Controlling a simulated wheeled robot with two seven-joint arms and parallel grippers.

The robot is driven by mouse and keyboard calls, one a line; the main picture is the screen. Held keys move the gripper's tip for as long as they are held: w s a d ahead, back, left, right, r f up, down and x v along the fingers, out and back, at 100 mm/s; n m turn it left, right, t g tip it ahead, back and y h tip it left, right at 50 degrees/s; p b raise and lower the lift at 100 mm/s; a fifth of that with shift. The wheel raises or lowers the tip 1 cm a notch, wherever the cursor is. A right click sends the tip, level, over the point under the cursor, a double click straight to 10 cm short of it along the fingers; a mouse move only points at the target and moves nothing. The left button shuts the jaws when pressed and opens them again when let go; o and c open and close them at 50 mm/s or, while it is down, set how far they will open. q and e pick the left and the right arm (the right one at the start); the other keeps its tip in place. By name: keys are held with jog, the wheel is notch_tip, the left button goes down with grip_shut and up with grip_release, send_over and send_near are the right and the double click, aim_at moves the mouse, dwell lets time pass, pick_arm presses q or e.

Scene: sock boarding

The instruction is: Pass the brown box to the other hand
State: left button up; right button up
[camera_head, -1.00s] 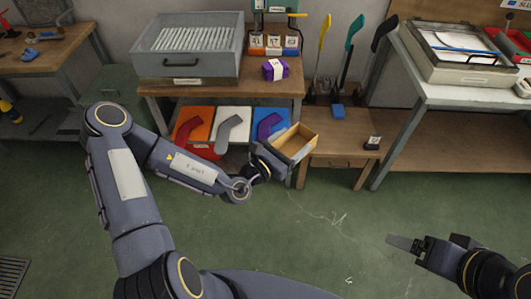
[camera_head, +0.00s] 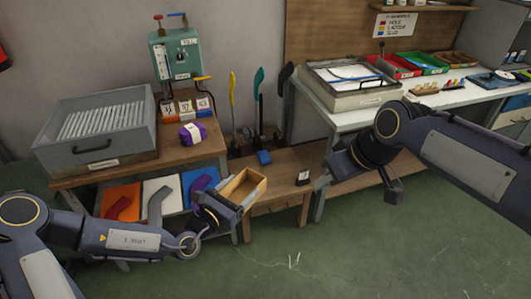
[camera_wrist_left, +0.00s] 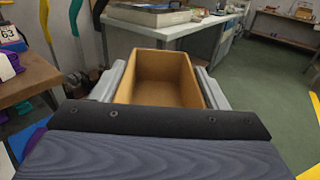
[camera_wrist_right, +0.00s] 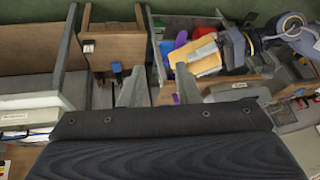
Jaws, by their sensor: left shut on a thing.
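The brown box (camera_head: 246,188) is an open-topped tray held in front of the low wooden bench in the head view. My left gripper (camera_head: 228,203) is shut on it. In the left wrist view the box (camera_wrist_left: 158,82) sits between the two grey fingers, its open top and hollow inside showing. My right gripper (camera_head: 358,186) is to the right of the box, apart from it, with its fingers spread and nothing between them. In the right wrist view the box (camera_wrist_right: 200,55) is beyond and right of the middle, with the left arm behind it.
A grey bin (camera_head: 100,132) and a purple wrapped bundle (camera_head: 192,135) stand on the left table. Orange, white and blue boards (camera_head: 122,200) lie below. A low wooden bench (camera_head: 278,192) is behind the box. A white table (camera_head: 340,118) stands at the right.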

jog(key=w+a+n, duration=0.2)
jog(key=w+a, duration=0.3)
jog(key=w, duration=0.2)
jog(key=n+g, duration=0.1)
jog(key=n, duration=0.2)
send_near(249, 183)
jog(key=x, duration=0.6)
jog(key=shift+w+r, duration=0.1)
jog(key=shift+w, duration=0.1)
grip_shut()
jog(key=shift+s, duration=0.1)
pick_arm(q)
jog(key=o, duration=1)
pick_arm(e)
jog(key=shift+a, duration=0.1)
